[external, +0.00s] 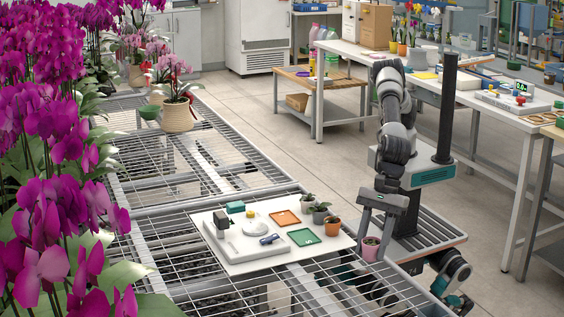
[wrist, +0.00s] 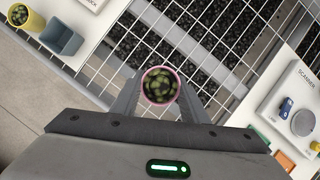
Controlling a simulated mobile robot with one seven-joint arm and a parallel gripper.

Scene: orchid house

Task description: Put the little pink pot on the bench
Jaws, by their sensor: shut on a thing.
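The little pink pot (external: 371,249) is held in my gripper (external: 373,238), upright, near the right edge of the wire-mesh bench (external: 239,292) in the external view. In the wrist view the pink pot (wrist: 147,98) shows from above as a pink rim around mottled green contents. The two fingers of my gripper (wrist: 161,101) are shut on either side of it. Open mesh lies below and around the pot in the wrist view. I cannot tell the gap between the pot and the mesh.
A white board (external: 245,265) on the mesh carries small potted plants (external: 319,212), a green tray (external: 303,238), an orange tray (external: 285,218) and a scanner. Pink orchids (external: 50,130) crowd the left. In the wrist view, a yellow pot (wrist: 35,22) and a grey container (wrist: 62,37) stand upper left.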

